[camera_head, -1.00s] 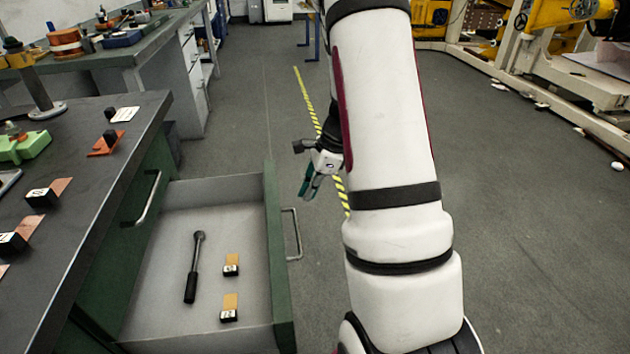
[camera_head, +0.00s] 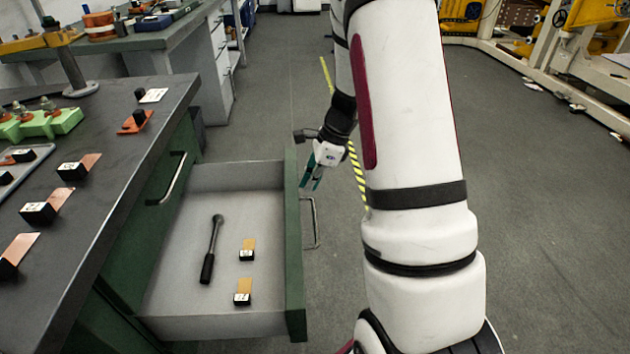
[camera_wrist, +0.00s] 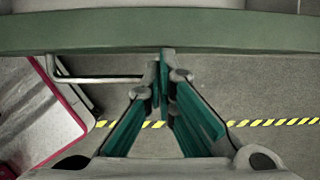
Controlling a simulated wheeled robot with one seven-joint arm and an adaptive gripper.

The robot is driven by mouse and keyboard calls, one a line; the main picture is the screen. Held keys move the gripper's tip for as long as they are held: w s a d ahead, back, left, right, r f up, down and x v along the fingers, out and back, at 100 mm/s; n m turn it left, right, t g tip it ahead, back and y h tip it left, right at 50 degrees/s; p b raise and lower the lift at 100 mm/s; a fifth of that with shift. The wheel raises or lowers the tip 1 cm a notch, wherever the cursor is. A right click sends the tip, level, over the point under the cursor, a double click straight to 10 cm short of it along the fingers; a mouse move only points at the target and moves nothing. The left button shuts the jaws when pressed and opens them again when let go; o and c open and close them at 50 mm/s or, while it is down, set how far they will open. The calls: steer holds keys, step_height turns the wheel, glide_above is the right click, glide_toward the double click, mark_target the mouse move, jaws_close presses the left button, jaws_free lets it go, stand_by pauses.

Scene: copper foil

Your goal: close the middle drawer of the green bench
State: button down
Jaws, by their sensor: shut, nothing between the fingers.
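The open drawer (camera_head: 295,250) of the green bench (camera_head: 150,200) is pulled well out, with a green front and a metal bar handle (camera_head: 313,222). Inside lie a black ratchet-like tool (camera_head: 211,250) and two small dark blocks with copper-coloured strips (camera_head: 246,254). My gripper (camera_head: 308,186) is just outside the drawer front, near its far end, beyond the handle. In the wrist view my gripper (camera_wrist: 160,62) has its fingertips together at the green front (camera_wrist: 230,32), with the handle (camera_wrist: 100,79) to the left. Whether the tips touch the front is unclear.
A shut drawer handle (camera_head: 172,180) is on the bench body, above the open drawer. The bench top (camera_head: 110,190) holds several blocks with copper strips and a green fixture (camera_head: 45,122). Another bench (camera_head: 150,45) stands behind.

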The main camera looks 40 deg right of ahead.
steer(key=w+a+p, duration=0.3)
steer(key=w+a, duration=0.4)
steer(key=a, duration=0.3)
steer(key=w+a+p, duration=0.4)
steer(key=w+a, duration=0.3)
steer(key=a, duration=0.3)
steer(key=shift+a, duration=0.35)
steer(key=shift+s, duration=0.1)
steer(key=s+d+r+p, duration=0.35)
steer(key=d+r, duration=0.25)
steer(key=r, duration=0.3)
steer(key=w+d+f+t+y+b, duration=0.35)
steer(key=w+d+b, duration=0.2)
steer(key=d, duration=0.35)
steer(key=a+r+b+x, duration=0.1)
steer(key=b+x, duration=0.3)
steer(key=x, duration=0.8)
steer(key=shift+w+a+r+g+b, duration=0.15)
steer(key=shift+w+a+g+b, duration=0.2)
steer(key=shift+a+g, duration=0.1)
